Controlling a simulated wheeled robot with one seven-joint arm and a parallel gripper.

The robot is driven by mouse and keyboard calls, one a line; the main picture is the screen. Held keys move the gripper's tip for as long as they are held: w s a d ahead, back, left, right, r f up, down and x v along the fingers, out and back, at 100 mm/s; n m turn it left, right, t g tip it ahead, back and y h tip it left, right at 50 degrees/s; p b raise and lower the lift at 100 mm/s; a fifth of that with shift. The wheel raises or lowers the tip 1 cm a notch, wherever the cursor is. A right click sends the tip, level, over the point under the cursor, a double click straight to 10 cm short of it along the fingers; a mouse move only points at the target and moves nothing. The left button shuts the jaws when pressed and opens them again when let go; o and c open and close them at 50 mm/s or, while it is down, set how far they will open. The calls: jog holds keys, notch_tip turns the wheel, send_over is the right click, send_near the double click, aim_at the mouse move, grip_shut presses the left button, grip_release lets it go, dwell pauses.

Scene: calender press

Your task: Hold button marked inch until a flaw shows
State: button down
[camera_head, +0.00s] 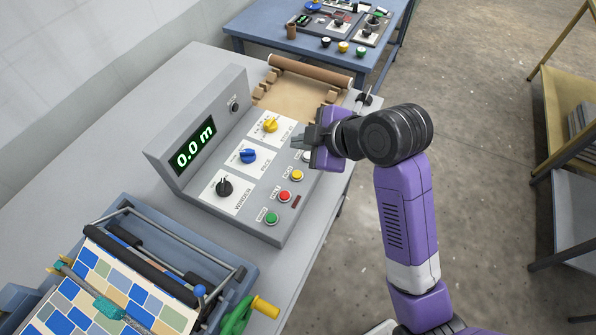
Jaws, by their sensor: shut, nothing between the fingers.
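A grey control console (205,207) stands on the bench, its display (195,147) reading 0.0 m. Along its right side run a green button (271,217), a red button (284,195), a yellow button (297,175) and a pale button (306,157) partly hidden by my gripper. Their labels are too small to read, so I cannot tell which is marked inch. My gripper (298,142) is shut and empty, pointing left over the console's upper right. I cannot tell its height above the panel. A patchwork-patterned sheet (90,290) lies at the rollers at lower left; no flaw is discernible.
Black (225,187), blue (248,156) and yellow (270,125) knobs stand left of the buttons. A brown roll (311,73) lies behind. A green lever with a yellow handle (264,307) juts out at the front. Shelving (570,80) stands right; floor between is clear.

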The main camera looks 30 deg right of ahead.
aim_at(300, 176)
notch_tip(300, 176, down, 9)
jog(key=b, duration=0.5)
jog(key=shift+r, duration=0.1)
dwell(2.1)
jog(key=shift+f, duration=0.4)
jog(key=shift+f+b, duration=0.4)
dwell(0.5)
dwell(1.9)
jog(key=shift+r+p, duration=0.85)
jog(key=shift+r, duration=0.1)
